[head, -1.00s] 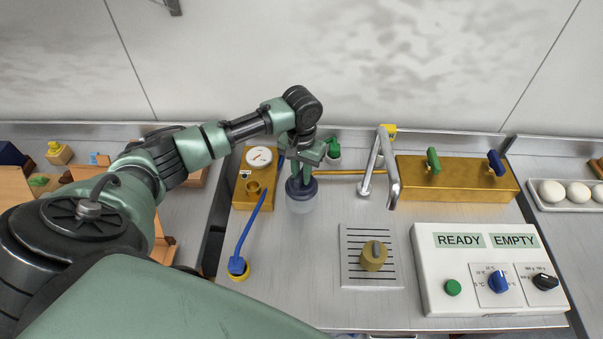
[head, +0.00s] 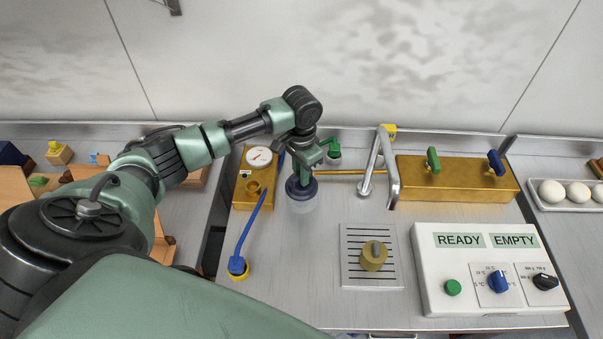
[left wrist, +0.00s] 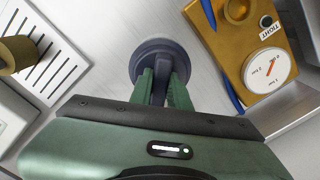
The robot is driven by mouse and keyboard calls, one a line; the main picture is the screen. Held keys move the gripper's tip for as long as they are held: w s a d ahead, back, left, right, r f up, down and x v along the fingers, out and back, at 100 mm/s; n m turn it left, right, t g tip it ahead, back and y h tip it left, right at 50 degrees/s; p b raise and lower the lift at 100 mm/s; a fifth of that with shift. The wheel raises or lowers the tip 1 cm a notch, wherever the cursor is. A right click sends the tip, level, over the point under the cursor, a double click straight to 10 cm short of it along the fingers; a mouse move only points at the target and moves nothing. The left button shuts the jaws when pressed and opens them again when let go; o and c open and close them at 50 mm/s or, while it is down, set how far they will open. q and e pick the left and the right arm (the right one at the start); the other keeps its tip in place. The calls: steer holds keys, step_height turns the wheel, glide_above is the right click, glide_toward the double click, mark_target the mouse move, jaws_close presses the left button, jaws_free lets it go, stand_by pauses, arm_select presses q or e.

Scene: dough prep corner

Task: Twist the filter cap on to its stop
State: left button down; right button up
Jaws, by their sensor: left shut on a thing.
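The filter cap (head: 293,190) is dark blue-grey and round, and sits on a clear, see-through bowl (head: 302,207). My left gripper (head: 304,181) points down from above and is shut on the cap's raised grip. In the left wrist view, the cap's rim (left wrist: 158,46) shows beyond the fingers, and its upright grip sits between the two green fingers (left wrist: 160,88). The thread under the cap is hidden. My right gripper is not in view.
A brass block with a white dial (head: 259,157) stands just left; its label reads TIGHT in the left wrist view. A blue lever (head: 250,228) is in front of it. A metal spout (head: 389,170), slotted plate (head: 352,274) and control panel (head: 430,295) stand to the right.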

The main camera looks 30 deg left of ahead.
arm_select(q)
steer(key=shift+w+r, duration=0.1)
steer(key=shift+r, duration=0.05)
steer(key=m, duration=0.4)
steer(key=shift+m, duration=0.3)
steer(key=c, duration=1.3)
jaws_free()
steer(key=shift+o, duration=0.2)
